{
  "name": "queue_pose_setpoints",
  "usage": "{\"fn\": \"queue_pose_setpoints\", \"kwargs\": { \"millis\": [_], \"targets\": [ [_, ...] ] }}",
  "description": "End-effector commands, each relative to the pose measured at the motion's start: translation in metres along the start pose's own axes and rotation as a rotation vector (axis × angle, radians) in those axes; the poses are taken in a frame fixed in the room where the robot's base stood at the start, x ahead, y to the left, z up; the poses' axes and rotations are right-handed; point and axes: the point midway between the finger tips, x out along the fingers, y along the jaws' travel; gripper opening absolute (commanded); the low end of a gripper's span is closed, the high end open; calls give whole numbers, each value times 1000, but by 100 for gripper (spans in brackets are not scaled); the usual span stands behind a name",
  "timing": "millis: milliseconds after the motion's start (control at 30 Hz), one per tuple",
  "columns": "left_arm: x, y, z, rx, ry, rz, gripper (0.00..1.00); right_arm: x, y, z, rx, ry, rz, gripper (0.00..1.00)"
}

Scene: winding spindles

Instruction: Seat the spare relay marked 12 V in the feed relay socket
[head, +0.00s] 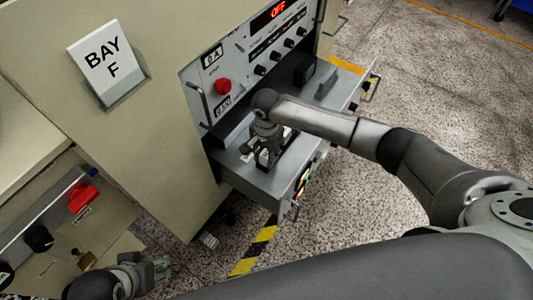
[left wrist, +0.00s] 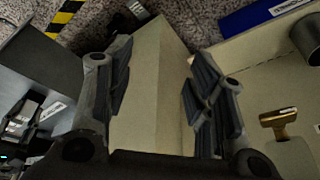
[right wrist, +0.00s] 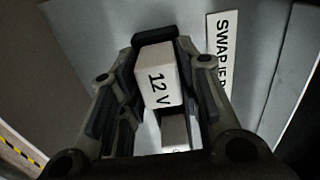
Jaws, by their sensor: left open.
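The relay marked 12 V (right wrist: 158,78) is a pale block with black lettering in the right wrist view. My right gripper (head: 265,158) is down in the open grey drawer (head: 238,178). In the right wrist view its fingers (right wrist: 158,62) lie against both sides of the relay. Whether the relay is lifted cannot be told. A second pale block (right wrist: 175,132) sits beside it, its marking hidden. My left gripper (head: 152,274) is open and empty at the lower left, in front of the cabinet; its fingers also show in the left wrist view (left wrist: 155,90). I cannot make out the feed relay socket.
A label (right wrist: 222,60) starting "SWAP" lies right of the relay. Above the drawer is a panel with a red button (head: 222,86), knobs and a display reading OFF (head: 268,14). A BAY F sign (head: 103,62) is on the cabinet. A brass key-like part (left wrist: 279,122) is at right.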

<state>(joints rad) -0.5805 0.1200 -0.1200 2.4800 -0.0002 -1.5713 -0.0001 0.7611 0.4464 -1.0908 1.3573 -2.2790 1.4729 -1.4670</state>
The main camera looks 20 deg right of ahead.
Motion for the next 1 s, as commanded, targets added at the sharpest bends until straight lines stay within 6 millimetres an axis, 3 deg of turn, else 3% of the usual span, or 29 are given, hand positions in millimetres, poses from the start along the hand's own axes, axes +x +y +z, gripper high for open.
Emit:
{"fn": "queue_pose_setpoints", "kwargs": {
  "millis": [100, 500, 767, 1000],
  "targets": [
    [0, 0, 0, 0, 1, 0, 50, -1, 0, 0, 0, 0, 0, 50],
    [-6, 0, -1, 0, -3, 1, 50, -6, 0, 0, 0, 0, 0, 50],
    [-16, 0, -4, 0, -6, 0, 50, -58, -1, -1, -2, 4, -5, 50],
    [21, 1, -2, 2, -26, 3, 50, -103, 0, -1, -1, 2, -3, 50]
  ]
}}
